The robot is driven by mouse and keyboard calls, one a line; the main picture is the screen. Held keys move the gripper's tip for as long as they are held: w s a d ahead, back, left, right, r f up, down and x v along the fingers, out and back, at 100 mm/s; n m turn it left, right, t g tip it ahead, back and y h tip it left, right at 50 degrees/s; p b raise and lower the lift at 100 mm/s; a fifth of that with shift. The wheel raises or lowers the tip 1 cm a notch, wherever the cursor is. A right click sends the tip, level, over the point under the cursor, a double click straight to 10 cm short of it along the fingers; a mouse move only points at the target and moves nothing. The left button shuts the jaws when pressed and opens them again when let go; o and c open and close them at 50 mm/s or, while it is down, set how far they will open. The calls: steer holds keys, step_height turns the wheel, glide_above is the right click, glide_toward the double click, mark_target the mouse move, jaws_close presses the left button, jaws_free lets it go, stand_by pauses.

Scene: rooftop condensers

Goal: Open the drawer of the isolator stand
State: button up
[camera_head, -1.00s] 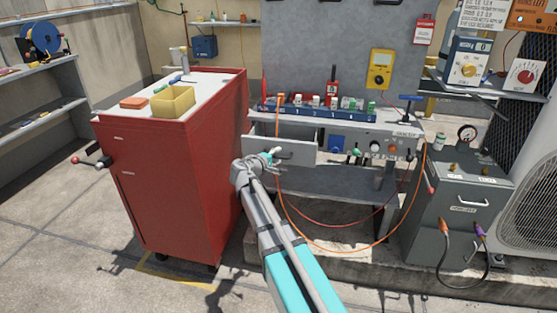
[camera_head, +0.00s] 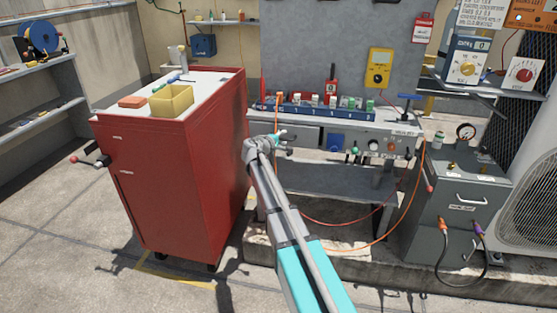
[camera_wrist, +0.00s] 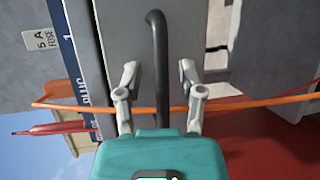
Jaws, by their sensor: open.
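The isolator stand (camera_head: 340,178) is a grey bench in the middle of the head view. Its drawer (camera_head: 306,136) is at the left under the worktop, and its front now looks flush or nearly flush with the stand. My gripper (camera_head: 281,138) is at the drawer front and covers its left part. In the wrist view the black bar handle (camera_wrist: 158,60) runs between the two fingers of my gripper (camera_wrist: 159,74). The fingers are open, one on each side of the bar, with gaps visible. The handle's lower end is hidden behind the gripper body.
A red cabinet (camera_head: 185,180) stands close left of my arm. An orange cable (camera_wrist: 255,102) crosses near the fingers in the wrist view. A grey unit with hoses (camera_head: 460,205) stands to the right. Open paving lies in front.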

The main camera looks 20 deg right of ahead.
steer(key=shift+w+d, duration=0.5)
steer(key=shift+w, duration=0.4)
steer(key=p+v, duration=0.3)
steer(key=v, duration=1.1)
steer(key=s+d+r+m+g+y+p, duration=0.1)
steer(key=s+r+m+g+y+p, duration=0.15)
steer(key=s+p, duration=0.5)
steer(key=s+d+r+m+g+y+p, duration=0.1)
steer(key=s+r+m+g+y+p, duration=0.15)
steer(key=s+p, duration=0.5)
steer(key=s+a+r+m+g+y+p, duration=0.1)
steer(key=s+a+r+g+y+p, duration=0.1)
steer(key=s+p, duration=0.4)
steer(key=s+a+r+m+g+y+p, duration=0.2)
steer(key=s+r+p, duration=0.4)
steer(key=s, duration=0.3)
steer(key=shift+s+a+r+y+p, duration=0.35)
steer(key=shift+a+y+p, duration=0.3)
steer(key=shift+y, duration=0.45)
steer(key=shift+d, duration=0.1)
steer(key=shift+r, duration=0.1)
